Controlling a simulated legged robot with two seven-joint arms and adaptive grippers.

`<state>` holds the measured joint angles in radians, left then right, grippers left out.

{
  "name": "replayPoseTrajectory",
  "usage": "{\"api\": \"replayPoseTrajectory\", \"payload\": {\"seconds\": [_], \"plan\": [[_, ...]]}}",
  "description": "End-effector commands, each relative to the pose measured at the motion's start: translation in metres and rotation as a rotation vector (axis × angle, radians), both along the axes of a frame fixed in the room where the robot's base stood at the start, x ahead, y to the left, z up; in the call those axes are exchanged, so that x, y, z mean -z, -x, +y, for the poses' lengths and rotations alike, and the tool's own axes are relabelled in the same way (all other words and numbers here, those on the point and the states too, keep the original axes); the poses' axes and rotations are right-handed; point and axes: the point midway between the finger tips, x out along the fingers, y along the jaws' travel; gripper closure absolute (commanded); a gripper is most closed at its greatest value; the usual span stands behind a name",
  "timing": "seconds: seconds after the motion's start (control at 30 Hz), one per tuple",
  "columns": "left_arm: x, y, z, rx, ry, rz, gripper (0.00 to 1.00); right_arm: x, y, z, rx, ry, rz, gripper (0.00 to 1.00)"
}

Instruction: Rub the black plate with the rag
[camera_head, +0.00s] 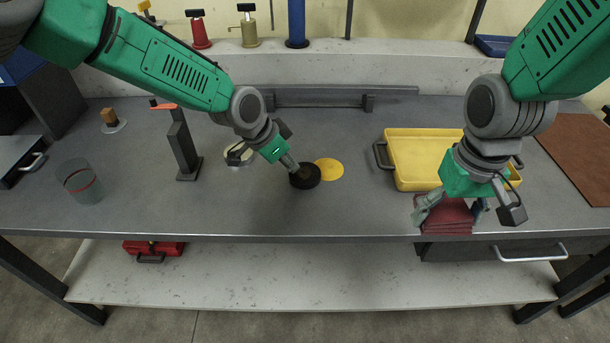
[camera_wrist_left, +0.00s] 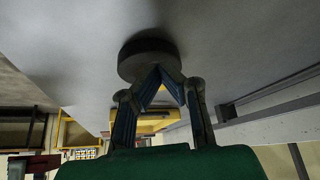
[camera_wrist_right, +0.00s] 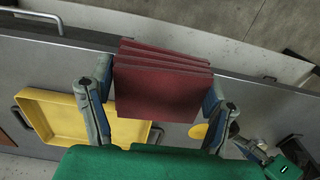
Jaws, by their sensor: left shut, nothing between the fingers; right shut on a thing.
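The black plate (camera_head: 313,179) is a small dark disc on the grey bench, left of the yellow tray. It also shows in the left wrist view (camera_wrist_left: 148,48). My left gripper (camera_head: 291,164) is shut and empty, with its fingertips at the plate, seemingly touching it. The rag (camera_head: 447,218) is a dark red, folded, layered cloth near the bench's front edge. My right gripper (camera_head: 450,208) is shut on it, one finger at each side, as the right wrist view shows (camera_wrist_right: 165,88). Whether the rag rests on the bench or hangs just above it, I cannot tell.
A yellow disc (camera_head: 329,169) lies beside the plate. The yellow tray (camera_head: 412,133) stands behind the rag. A dark upright stand (camera_head: 183,150) and a clear cup (camera_head: 82,182) are at left, a brown mat (camera_head: 585,150) at far right. The front between plate and rag is clear.

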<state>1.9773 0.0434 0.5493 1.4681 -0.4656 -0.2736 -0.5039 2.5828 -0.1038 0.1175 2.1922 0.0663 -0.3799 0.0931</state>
Motion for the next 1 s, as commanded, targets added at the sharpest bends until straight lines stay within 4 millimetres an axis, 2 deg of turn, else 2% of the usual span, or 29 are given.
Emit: {"api": "replayPoseTrajectory", "payload": {"seconds": [0.5,1.0], "plan": [[0.007,0.000,0.000,0.000,0.000,0.000,1.00,0.003,0.000,0.000,0.000,0.000,0.000,0.50],[-0.031,0.000,0.000,0.000,0.000,0.000,1.00,-0.026,0.000,0.000,0.000,0.000,0.000,0.50]]}}
